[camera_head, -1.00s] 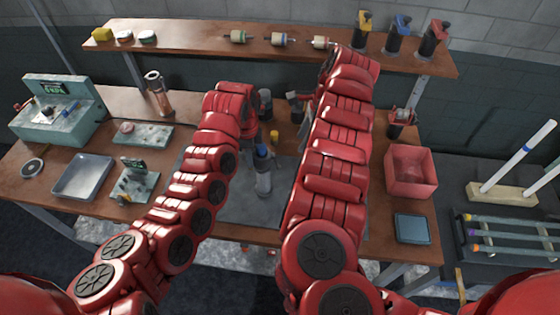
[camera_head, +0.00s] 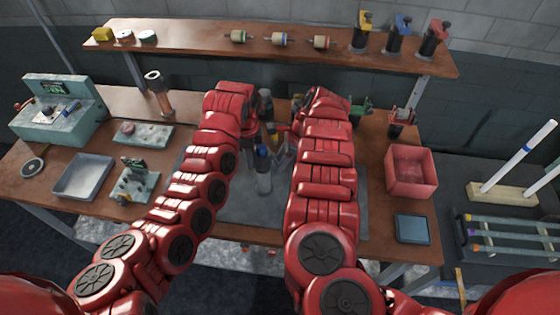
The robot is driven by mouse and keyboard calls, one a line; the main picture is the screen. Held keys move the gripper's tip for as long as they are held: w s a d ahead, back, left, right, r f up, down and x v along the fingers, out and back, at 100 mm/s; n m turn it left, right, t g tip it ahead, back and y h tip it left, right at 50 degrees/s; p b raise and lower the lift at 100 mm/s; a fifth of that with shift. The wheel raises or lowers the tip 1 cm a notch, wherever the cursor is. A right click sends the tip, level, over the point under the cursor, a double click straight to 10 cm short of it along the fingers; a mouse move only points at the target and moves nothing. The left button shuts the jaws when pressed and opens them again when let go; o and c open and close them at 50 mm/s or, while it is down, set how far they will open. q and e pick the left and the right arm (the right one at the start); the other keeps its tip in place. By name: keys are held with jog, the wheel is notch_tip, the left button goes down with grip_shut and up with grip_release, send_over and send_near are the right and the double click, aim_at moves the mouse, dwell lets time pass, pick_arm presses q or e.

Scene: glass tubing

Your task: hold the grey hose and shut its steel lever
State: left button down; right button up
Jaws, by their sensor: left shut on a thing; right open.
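My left arm reaches in from the left, and its gripper (camera_head: 258,127) is at the middle of the bench, mostly hidden behind the red arm. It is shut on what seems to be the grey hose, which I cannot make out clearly. My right gripper (camera_head: 283,146) is open, just right of the left one and close to it. The steel lever cannot be picked out among the small parts between the grippers. I cannot tell whether the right fingers touch anything.
A blue-topped grey cylinder (camera_head: 263,172) stands on the grey mat (camera_head: 245,205) just in front of the grippers. A red bin (camera_head: 411,172) and blue-grey pad (camera_head: 412,229) lie right. A metal tray (camera_head: 83,177) lies left. A shelf (camera_head: 200,38) runs behind.

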grip_shut()
jog(key=shift+f+y, duration=0.1)
jog(key=shift+y, duration=0.2)
jog(key=shift+a+y, duration=0.1)
jog(key=shift+y, duration=0.4)
grip_release()
dwell(0.3)
